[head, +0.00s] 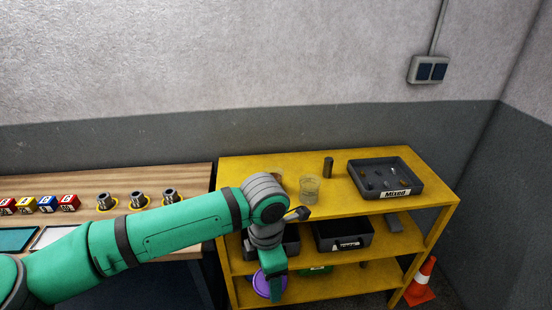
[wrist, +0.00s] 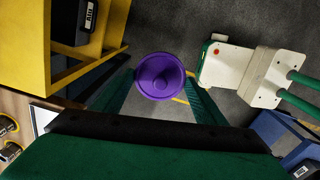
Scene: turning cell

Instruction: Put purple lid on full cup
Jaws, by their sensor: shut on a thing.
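My gripper (wrist: 160,78) is shut on the purple lid (wrist: 160,72), a round disc with a raised centre, seen between the two green fingers in the wrist view. In the head view the lid (head: 262,285) hangs low in front of the yellow shelf, below its top board. A clear cup (head: 310,190) stands upright on the top board, to the right of and above my gripper. A second cup-like thing (head: 277,175) is partly hidden behind my arm. I cannot tell from here how full either one is.
The yellow shelf (head: 420,197) also bears a dark cylinder (head: 328,167) and a grey tray marked Mixed (head: 353,177). Dark bins (head: 343,236) fill the middle board. A wooden bench (head: 95,183) stands left. An orange cone (head: 422,282) is on the floor at right.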

